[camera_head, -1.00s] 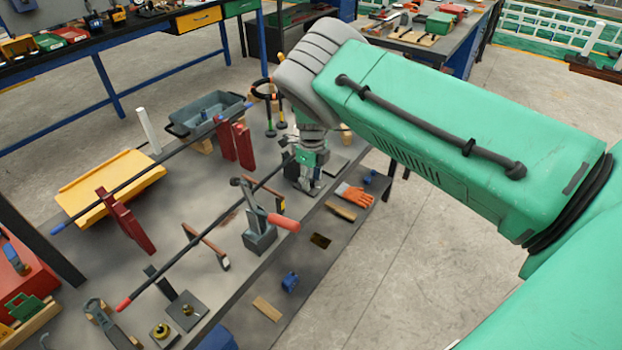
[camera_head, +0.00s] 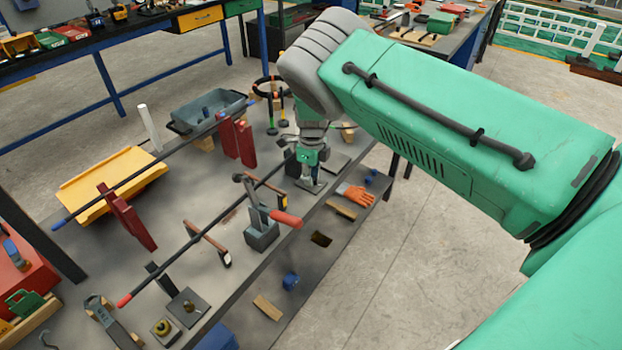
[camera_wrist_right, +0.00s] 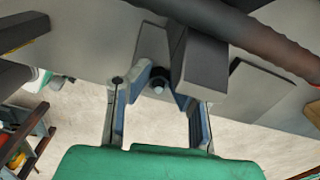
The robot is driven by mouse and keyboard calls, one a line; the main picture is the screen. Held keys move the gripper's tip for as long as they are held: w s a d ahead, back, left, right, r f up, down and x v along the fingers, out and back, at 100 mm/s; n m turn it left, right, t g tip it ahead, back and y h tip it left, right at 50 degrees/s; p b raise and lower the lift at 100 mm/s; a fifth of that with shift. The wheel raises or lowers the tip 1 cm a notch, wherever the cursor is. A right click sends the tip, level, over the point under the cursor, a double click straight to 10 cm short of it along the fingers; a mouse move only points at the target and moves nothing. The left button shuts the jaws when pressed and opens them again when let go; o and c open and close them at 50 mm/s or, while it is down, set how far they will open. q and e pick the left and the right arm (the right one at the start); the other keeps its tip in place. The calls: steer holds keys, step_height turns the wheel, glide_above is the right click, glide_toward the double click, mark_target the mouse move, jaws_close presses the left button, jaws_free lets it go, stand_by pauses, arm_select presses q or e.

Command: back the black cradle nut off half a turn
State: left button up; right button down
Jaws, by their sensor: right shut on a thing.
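My right gripper (camera_head: 311,180) points down at the far end of the bench, beside the far end of a long black bar (camera_head: 200,235). In the right wrist view, the right gripper (camera_wrist_right: 160,88) has its two fingers closed in around a small dark round piece, the black cradle nut (camera_wrist_right: 158,81). The nut sits low by a grey plate (camera_wrist_right: 151,45), next to a dark grey upright block (camera_wrist_right: 197,72). In the head view the nut is hidden behind the gripper. My left gripper is not in view.
The black bar (camera_wrist_right: 235,28) crosses close above the block in the wrist view. A toggle clamp with a red handle (camera_head: 285,219) stands nearer on the bench. An orange glove (camera_head: 355,195) lies right of the gripper. Red uprights (camera_head: 235,142) stand to the left.

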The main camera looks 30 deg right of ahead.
steer(key=n+b, duration=0.1)
steer(key=n, duration=0.1)
steer(key=shift+s+f+n, duration=0.1)
steer(key=shift+f+n, duration=0.05)
steer(key=shift+n, duration=0.15)
steer(key=n+b, duration=0.1)
steer(key=n, duration=0.3)
steer(key=n+b, duration=0.1)
steer(key=n, duration=0.4)
steer(key=shift+s, duration=0.15)
steer(key=n, duration=0.5)
steer(key=shift+r+b, duration=0.2)
steer(key=shift+b, duration=0.1)
steer(key=n, duration=0.5)
steer(key=shift+d, duration=0.15)
steer(key=n, duration=0.4)
steer(key=shift+r, duration=0.1)
steer(key=n, duration=0.5)
steer(key=shift+d+b, duration=0.1)
steer(key=shift+b, duration=0.25)
steer(key=shift+n, duration=1.8)
